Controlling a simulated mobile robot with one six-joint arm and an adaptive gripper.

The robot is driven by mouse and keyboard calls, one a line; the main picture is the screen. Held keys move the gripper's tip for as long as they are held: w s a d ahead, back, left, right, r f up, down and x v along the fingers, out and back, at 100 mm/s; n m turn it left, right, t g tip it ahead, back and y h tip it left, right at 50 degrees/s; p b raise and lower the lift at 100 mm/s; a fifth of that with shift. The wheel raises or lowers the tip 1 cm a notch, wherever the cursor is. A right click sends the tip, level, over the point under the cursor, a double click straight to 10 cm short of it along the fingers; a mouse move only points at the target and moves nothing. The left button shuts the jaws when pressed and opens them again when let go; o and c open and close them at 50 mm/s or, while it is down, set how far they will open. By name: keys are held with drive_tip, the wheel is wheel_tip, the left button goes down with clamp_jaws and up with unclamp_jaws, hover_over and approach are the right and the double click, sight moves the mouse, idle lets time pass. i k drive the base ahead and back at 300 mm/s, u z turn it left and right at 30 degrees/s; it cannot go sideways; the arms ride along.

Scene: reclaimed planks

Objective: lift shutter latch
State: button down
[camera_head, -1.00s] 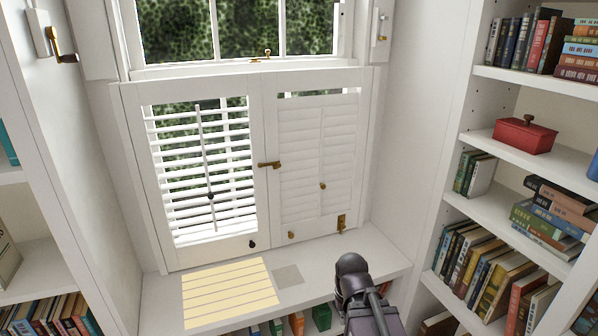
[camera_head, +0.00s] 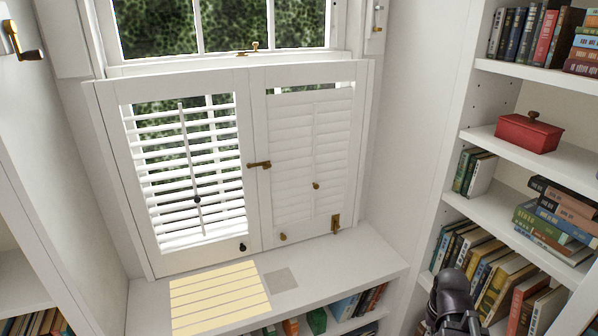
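The shutter latch is a small brass bar (camera_head: 259,164) lying about level across the seam between the two white shutter panels. The left panel (camera_head: 247,130) has open slats, and the right panel (camera_head: 355,130) has nearly closed slats. Both panels look shut. A black knob (camera_head: 243,247) and a brass knob (camera_head: 283,236) sit low on the panels, and a brass fitting (camera_head: 335,223) is at the lower right. A dark part of my arm shows at the bottom right, well away from the latch. My gripper's fingers cannot be made out.
The white sill (camera_head: 340,258) below the shutters holds a cream slatted patch of light and a grey square (camera_head: 281,280). Bookshelves (camera_head: 500,205) with books and a red box (camera_head: 528,132) stand close on the right. The space before the shutters is clear.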

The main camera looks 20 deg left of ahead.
sight(249, 166)
drive_tip(key=z, duration=0.5)
drive_tip(key=k, duration=1.15)
drive_tip(key=u, duration=1.2)
drive_tip(key=i, duration=0.9)
drive_tip(key=z, duration=0.05)
